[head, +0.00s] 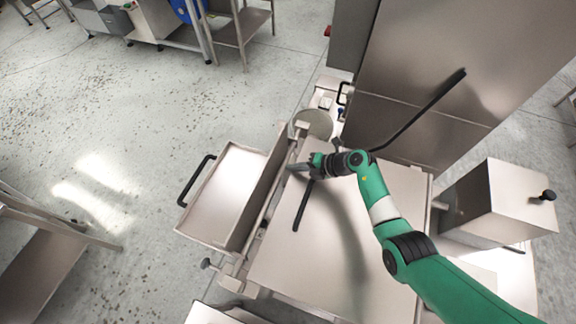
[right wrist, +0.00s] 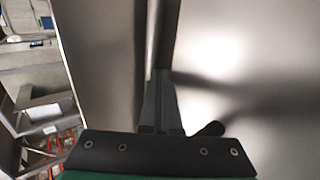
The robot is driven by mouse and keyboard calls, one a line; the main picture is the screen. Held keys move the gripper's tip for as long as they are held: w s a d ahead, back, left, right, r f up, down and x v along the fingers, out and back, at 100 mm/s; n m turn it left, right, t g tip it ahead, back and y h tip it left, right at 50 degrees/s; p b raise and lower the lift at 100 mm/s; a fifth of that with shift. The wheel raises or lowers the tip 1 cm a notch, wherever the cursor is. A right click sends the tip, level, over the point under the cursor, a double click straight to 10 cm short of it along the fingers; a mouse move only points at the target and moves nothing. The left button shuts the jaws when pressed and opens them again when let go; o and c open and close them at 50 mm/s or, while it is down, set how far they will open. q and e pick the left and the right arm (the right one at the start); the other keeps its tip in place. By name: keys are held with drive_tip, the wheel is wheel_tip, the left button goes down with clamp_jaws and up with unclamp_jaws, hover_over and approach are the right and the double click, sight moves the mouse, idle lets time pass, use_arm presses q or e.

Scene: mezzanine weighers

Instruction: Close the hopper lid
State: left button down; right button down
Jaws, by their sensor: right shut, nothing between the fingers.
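A broad, flat steel panel (head: 310,250) with a black bar handle (head: 303,206) lies across the machine in the head view. On its left, a shallow tray-like steel part (head: 217,197) with a black handle (head: 194,181) stands out sideways, beside an upright strip. I cannot tell for sure which of these is the hopper lid. My right gripper (head: 292,167) is shut and empty above the seam between them, near the panel's far left corner. In the right wrist view its fingers (right wrist: 160,105) point along a steel edge; contact is unclear. My left gripper is not in view.
A tall steel cabinet (head: 440,60) with a long black bar (head: 420,110) stands behind. A steel box (head: 497,200) with a black knob stands at the right. A round steel part (head: 315,123) sits beyond my gripper. The floor at left is mostly open.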

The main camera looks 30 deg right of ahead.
idle(0.4)
wheel_tip(320, 180, up, 5)
drive_tip(key=p, duration=0.6)
drive_tip(key=shift+r, duration=0.15)
wheel_tip(320, 180, up, 9)
drive_tip(key=p, duration=0.1)
drive_tip(key=shift+p, duration=0.3)
